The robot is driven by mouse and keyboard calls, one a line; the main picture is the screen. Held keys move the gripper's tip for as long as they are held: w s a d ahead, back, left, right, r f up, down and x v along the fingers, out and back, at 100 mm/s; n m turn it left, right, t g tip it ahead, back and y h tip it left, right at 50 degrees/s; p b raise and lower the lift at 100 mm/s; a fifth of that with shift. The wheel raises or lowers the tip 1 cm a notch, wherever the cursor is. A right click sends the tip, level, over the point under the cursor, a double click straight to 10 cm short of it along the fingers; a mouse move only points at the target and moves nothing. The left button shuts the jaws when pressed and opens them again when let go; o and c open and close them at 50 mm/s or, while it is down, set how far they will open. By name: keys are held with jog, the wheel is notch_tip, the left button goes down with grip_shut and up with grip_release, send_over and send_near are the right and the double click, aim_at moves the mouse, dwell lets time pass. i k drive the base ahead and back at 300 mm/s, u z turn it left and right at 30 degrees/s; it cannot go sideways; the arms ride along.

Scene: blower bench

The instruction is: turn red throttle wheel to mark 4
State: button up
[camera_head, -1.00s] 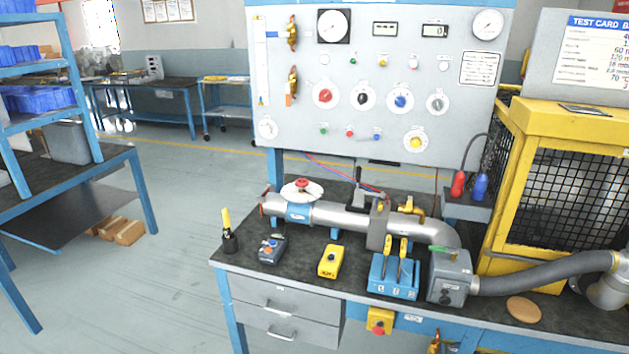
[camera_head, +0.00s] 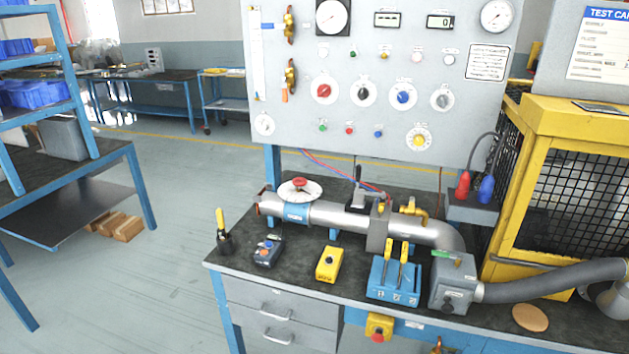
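The red throttle wheel (camera_head: 299,183) sits on top of the silver pipe at the left part of the bench. A white round dial plate (camera_head: 300,191) lies under it, and its marks are too small to read. A blue collar (camera_head: 296,212) with a label is on the pipe below the dial. The silver pipe (camera_head: 337,217) runs right to a grey box (camera_head: 453,283). My gripper is not in view, and nothing covers the wheel from this side.
On the bench's dark top (camera_head: 290,270) stand a yellow-handled tool in a holder (camera_head: 223,240), a grey control box (camera_head: 267,252), a yellow box (camera_head: 330,264) and a blue lever block (camera_head: 394,280). The upright panel (camera_head: 290,140) rises behind. A yellow mesh cage (camera_head: 560,118) stands right.

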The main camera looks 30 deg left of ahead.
aim_at(300, 182)
jog(key=z, duration=0.15)
jog(key=k, duration=1.35)
jog(key=u, duration=1.15)
jog(key=i, duration=1.05)
jog(key=z, duration=0.1)
